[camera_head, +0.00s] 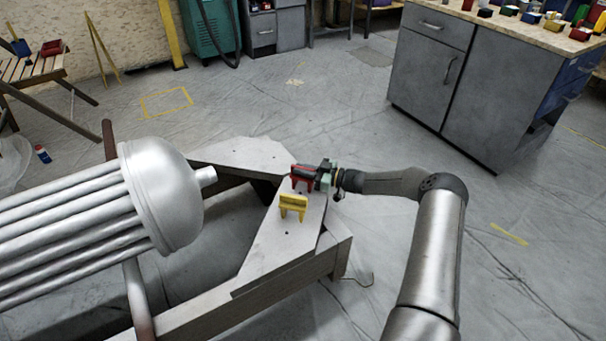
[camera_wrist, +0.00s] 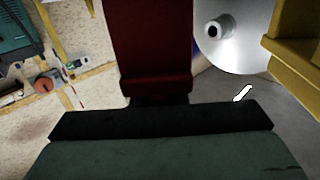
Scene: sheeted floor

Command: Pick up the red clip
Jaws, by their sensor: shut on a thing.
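The red clip (camera_head: 303,172) is at the far end of my arm, above or at the wooden bench top; whether it touches the board is not clear. It also fills the upper middle of the wrist view (camera_wrist: 152,50). My gripper (camera_head: 318,173) is shut on the red clip. In the wrist view my gripper's dark front edge (camera_wrist: 160,120) lies against the clip's lower end, and the fingertips are hidden. A yellow clip (camera_head: 293,206) stands on the board just in front of the red one, and its edge shows at the right of the wrist view (camera_wrist: 295,45).
The grey wooden bench (camera_head: 275,240) bears the clips. A large metal tube vessel (camera_head: 165,195) lies to the left. A grey cabinet (camera_head: 475,85) with small coloured items on top stands at the back right. The sheeted floor (camera_head: 300,110) behind the bench is clear.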

